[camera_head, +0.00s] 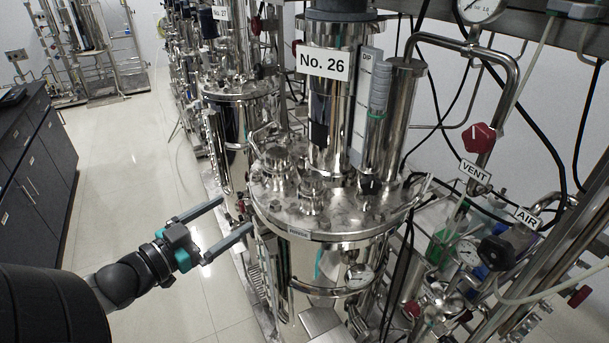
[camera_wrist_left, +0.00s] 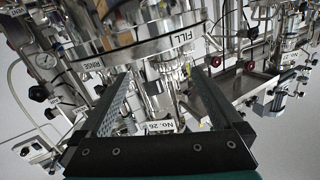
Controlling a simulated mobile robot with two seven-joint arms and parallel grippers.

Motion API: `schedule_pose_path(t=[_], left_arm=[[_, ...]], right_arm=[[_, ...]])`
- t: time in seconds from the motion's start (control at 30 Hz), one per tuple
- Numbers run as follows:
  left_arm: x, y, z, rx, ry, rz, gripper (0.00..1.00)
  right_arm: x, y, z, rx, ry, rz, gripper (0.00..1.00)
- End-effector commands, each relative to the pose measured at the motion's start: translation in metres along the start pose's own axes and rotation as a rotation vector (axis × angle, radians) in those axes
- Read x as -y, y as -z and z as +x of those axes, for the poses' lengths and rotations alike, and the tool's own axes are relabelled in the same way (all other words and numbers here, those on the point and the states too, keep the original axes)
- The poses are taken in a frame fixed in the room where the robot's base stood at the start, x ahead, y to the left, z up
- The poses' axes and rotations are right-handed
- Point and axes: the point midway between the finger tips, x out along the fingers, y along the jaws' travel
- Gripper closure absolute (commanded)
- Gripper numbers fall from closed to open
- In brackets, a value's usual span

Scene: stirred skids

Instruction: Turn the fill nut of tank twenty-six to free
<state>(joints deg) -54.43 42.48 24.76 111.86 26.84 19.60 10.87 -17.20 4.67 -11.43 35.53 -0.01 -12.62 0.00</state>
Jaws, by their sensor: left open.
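Tank twenty-six (camera_head: 318,225) is the steel vessel in the middle of the head view, with a white "No. 26" plate (camera_head: 323,63) on its column. Its lid carries several steel fittings (camera_head: 278,160). I cannot tell which part is the fill nut. My left gripper (camera_head: 237,214) is open and empty just left of the tank's rim. The wrist view also shows its spread fingers (camera_wrist_left: 160,76). My right gripper is out of view.
A red knob (camera_head: 481,137) by the "VENT" label and a black knob (camera_head: 497,252) by the "AIR" label stand to the right. Another skid (camera_head: 240,85) stands behind. The floor aisle (camera_head: 130,190) at left is clear.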

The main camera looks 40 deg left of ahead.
Motion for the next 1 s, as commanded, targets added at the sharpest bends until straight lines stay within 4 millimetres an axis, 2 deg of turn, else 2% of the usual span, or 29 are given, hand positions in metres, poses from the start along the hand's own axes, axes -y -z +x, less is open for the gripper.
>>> schedule_pose_path(t=[0.13,0.33,1.0], left_arm=[[0.016,0.015,-0.004,-0.050,0.019,-0.136,0.00],[0.020,0.020,0.004,-0.067,0.024,-0.170,0.00],[0.021,0.024,0.081,-0.065,0.023,-0.165,0.00]], right_arm=[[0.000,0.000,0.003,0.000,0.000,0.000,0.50],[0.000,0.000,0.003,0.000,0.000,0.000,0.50],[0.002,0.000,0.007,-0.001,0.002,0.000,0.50]])
